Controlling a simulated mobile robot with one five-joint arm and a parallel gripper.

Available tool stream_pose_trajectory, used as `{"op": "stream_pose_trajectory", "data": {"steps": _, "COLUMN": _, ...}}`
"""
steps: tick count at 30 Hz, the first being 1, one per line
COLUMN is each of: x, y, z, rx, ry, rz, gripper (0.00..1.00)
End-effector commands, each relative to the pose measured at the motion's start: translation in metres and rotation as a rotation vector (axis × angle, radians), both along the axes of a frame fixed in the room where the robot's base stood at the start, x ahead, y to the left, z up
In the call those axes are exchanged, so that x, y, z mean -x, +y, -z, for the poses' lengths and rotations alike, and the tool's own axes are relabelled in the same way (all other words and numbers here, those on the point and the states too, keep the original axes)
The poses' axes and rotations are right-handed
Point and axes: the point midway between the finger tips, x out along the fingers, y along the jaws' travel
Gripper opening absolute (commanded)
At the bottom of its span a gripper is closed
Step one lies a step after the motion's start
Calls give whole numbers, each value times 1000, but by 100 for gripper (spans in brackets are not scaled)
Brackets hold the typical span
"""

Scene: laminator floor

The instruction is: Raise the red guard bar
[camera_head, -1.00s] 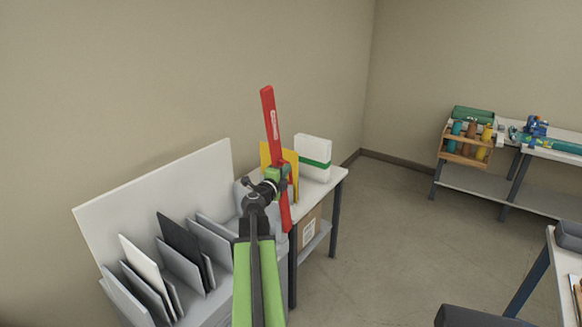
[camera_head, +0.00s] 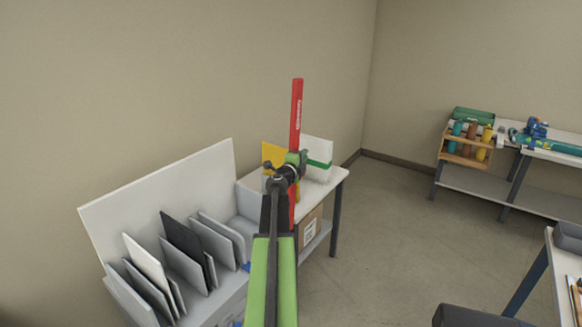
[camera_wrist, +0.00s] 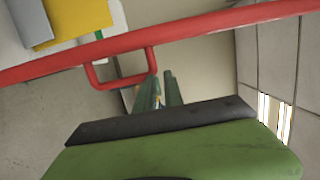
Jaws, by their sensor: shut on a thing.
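The red guard bar (camera_head: 296,108) stands nearly upright in the head view, with a white label on its upper part. My arm and gripper hide part of its lower length. My gripper (camera_head: 298,160) is at the bar's lower middle. In the wrist view the bar (camera_wrist: 215,22) runs across the top, with a red loop handle (camera_wrist: 100,83) on it. My gripper's fingers (camera_wrist: 164,92) are shut on the handle at its right end. The exact contact is partly hidden.
A grey rack (camera_head: 228,236) with several upright panels stands at left by a white board (camera_head: 160,190). A white table (camera_head: 325,183) behind the bar bears a yellow item (camera_head: 271,152) and a white-green box (camera_head: 320,150). Open floor (camera_head: 395,220) lies to the right.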

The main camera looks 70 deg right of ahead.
Motion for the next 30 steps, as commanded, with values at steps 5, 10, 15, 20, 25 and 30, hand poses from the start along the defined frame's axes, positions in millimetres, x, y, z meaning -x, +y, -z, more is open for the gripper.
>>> {"op": "stream_pose_trajectory", "data": {"steps": 5, "x": 5, "y": -2, "z": -3, "rx": 2, "ry": 3, "rz": 8, "gripper": 0}}
{"op": "stream_pose_trajectory", "data": {"steps": 10, "x": 4, "y": 30, "z": -15, "rx": 6, "ry": 3, "rz": 2, "gripper": 0}}
{"op": "stream_pose_trajectory", "data": {"steps": 15, "x": 3, "y": 79, "z": -30, "rx": 9, "ry": 1, "rz": -1, "gripper": 0}}
{"op": "stream_pose_trajectory", "data": {"steps": 20, "x": 1, "y": 116, "z": -39, "rx": 8, "ry": 1, "rz": -1, "gripper": 0}}
{"op": "stream_pose_trajectory", "data": {"steps": 25, "x": 0, "y": 138, "z": -43, "rx": 8, "ry": 1, "rz": 1, "gripper": 0}}
{"op": "stream_pose_trajectory", "data": {"steps": 30, "x": -2, "y": 144, "z": -44, "rx": 8, "ry": 1, "rz": 0, "gripper": 0}}
